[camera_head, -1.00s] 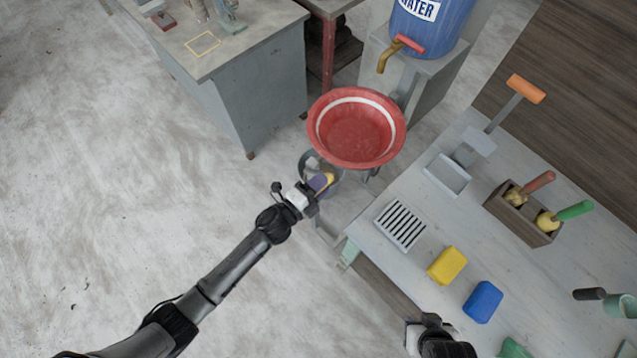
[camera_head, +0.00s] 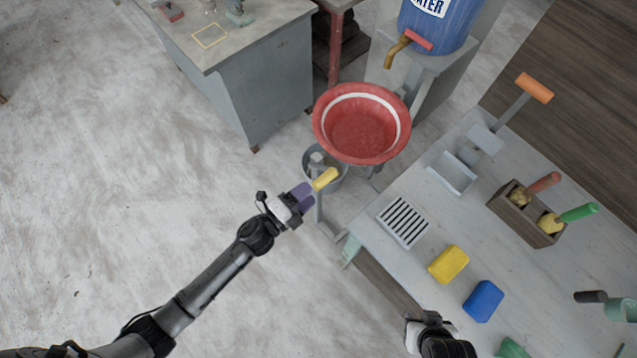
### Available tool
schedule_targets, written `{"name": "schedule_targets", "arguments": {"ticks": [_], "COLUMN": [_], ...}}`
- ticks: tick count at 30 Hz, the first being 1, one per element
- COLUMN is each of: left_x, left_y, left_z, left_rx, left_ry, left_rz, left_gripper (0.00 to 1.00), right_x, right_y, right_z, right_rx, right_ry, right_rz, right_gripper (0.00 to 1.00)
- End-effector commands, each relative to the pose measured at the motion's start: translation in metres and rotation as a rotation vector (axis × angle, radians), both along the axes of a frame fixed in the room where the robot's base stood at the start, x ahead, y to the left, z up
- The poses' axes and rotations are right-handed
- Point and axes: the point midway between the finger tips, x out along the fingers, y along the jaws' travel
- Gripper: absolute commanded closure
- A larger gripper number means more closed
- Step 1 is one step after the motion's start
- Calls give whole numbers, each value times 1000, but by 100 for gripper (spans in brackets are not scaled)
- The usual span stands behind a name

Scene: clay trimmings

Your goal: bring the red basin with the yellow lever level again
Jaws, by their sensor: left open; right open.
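The red basin (camera_head: 361,132) with a white ring inside its rim sits on a grey stand between the cabinet and the table. From this high angle I cannot tell well how far it tilts. The yellow lever (camera_head: 326,179) sticks out below the basin's lower left side. My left gripper (camera_head: 306,193) has purple fingers and is open at the lever's lower left end. The yellow end shows just beyond the fingers, and I cannot tell whether they touch it. My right gripper (camera_head: 432,322) is at the bottom edge, over the table's near side, apart from the basin and partly cut off.
A blue water barrel (camera_head: 440,28) with a tap stands behind the basin. A grey bucket (camera_head: 338,180) is under it. The table (camera_head: 400,272) carries a slotted grate (camera_head: 403,222), a yellow sponge (camera_head: 448,264), a blue block (camera_head: 483,301) and a tool box (camera_head: 520,215). The floor at left is clear.

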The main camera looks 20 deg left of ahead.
Motion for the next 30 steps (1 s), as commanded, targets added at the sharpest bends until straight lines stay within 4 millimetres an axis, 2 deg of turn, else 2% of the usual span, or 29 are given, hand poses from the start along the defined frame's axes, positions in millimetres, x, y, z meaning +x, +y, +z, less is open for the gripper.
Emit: {"name": "schedule_targets", "arguments": {"ticks": [6, 12, 18, 30], "left_x": [-34, -52, -59, -60], "left_y": [22, 34, 39, 39], "left_z": [-1, 0, 0, 0], "left_rx": [0, 1, 1, 1], "left_ry": [2, 1, -1, 0], "left_rz": [1, 1, 0, 1], "left_gripper": [43, 43, 43, 43], "right_x": [0, 0, 0, 0], "right_y": [1, 1, 1, 0], "right_z": [-2, -2, -3, -3], "right_rx": [4, 5, 4, -1], "right_ry": [0, 0, 0, 0], "right_rz": [-3, -4, -3, 1], "right_gripper": [57, 57, 57, 57]}}
